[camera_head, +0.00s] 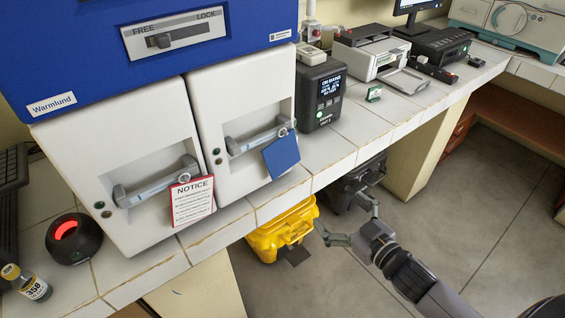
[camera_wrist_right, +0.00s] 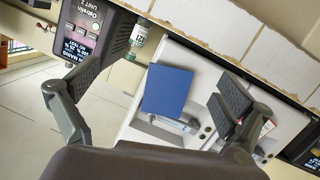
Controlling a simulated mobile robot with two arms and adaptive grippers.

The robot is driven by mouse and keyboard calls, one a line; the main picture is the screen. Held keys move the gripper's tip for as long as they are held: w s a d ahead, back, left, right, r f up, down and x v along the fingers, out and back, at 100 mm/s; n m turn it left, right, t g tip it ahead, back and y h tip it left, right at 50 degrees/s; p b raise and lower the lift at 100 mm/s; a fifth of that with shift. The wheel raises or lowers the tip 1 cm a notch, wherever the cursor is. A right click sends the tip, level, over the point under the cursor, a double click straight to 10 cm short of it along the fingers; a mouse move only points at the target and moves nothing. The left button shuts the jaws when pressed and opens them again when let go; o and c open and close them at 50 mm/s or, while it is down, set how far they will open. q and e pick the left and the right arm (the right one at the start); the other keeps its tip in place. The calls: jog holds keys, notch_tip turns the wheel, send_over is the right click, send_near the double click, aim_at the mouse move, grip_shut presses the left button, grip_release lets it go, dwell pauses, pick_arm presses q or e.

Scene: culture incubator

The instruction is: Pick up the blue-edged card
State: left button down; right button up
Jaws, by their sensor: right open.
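A plain blue card (camera_head: 281,155) hangs tilted at the handle of the right white door (camera_head: 243,115); no separately coloured edge shows. In the right wrist view the blue card (camera_wrist_right: 166,92) lies between my finger lines but further off, with the door handle (camera_wrist_right: 172,123) at its lower end. A red-edged NOTICE card (camera_head: 192,201) hangs on the left door's handle. My right gripper (camera_head: 346,220) is open and empty, out in front of the bench edge, right of and below the blue card, apart from it. Its two spread fingers (camera_wrist_right: 157,88) show in the wrist view. My left gripper is out of view.
A dark device with a lit display (camera_head: 320,95) stands on the tiled bench just right of the doors. A yellow container (camera_head: 283,228) and a dark case (camera_head: 345,190) are under the bench edge. A round black device (camera_head: 73,239) stands at left. The floor at right is clear.

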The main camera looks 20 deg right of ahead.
jog(key=s+a+r+n+t+y, duration=0.1)
jog(key=a+r+n+y, duration=0.3)
jog(key=r, duration=0.6)
jog(key=m+h+p, duration=0.1)
jog(key=m+p, duration=0.1)
send_near(282, 151)
jog(key=x, duration=0.4)
jog(key=shift+a, duration=0.25)
jog(key=shift+w+a, duration=0.15)
jog(key=shift+w, duration=0.3)
jog(key=p+x, duration=0.1)
jog(key=x, duration=0.3)
jog(key=shift+w, duration=0.15)
jog(key=shift+w+f, duration=0.1)
jog(key=shift+w, duration=0.4)
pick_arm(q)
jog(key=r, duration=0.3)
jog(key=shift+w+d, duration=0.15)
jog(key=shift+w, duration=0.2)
pick_arm(e)
jog(key=shift+s, duration=0.1)
jog(key=shift+c, duration=0.5)
jog(key=c, duration=0.8)
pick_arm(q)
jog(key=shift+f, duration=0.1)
